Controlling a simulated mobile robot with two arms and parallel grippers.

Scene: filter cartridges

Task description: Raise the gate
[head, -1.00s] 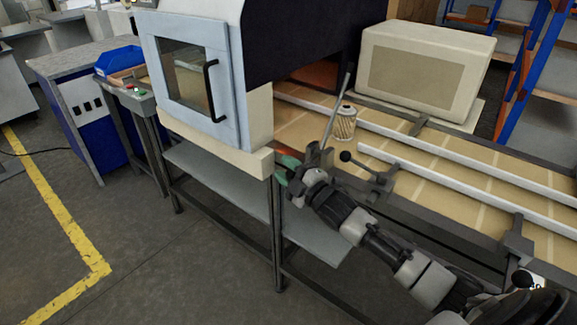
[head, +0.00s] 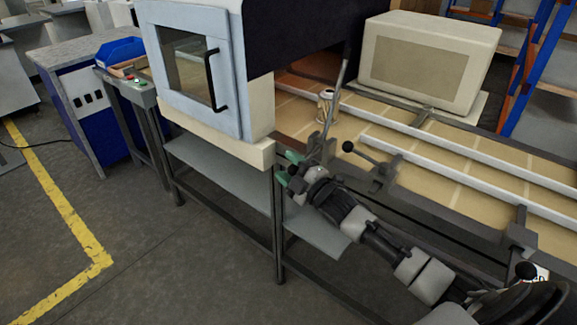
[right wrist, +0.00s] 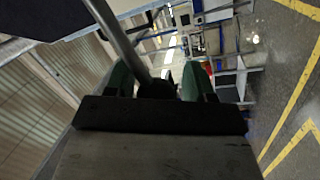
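My right gripper (head: 287,168) is beside the conveyor's near edge, just below the cabinet's lower corner. Its two green fingertips stand apart; they also flank a gap in the right wrist view (right wrist: 160,80). A grey rod (head: 338,98) rises tilted beside the gripper, and in the right wrist view the rod (right wrist: 118,35) slants down toward the gap. A dark part shows between the fingers there; I cannot tell whether they touch it. I cannot make out the gate itself. A pale ribbed cartridge (head: 326,105) stands upright on the conveyor (head: 455,180) behind the rod. My left gripper is not in view.
A black-knobbed lever (head: 349,147) sits on a bracket to the right of my gripper. The cabinet (head: 262,112) with a windowed door stands left. A large cream box (head: 425,60) is behind the conveyor. The floor (head: 150,245) at front left is clear.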

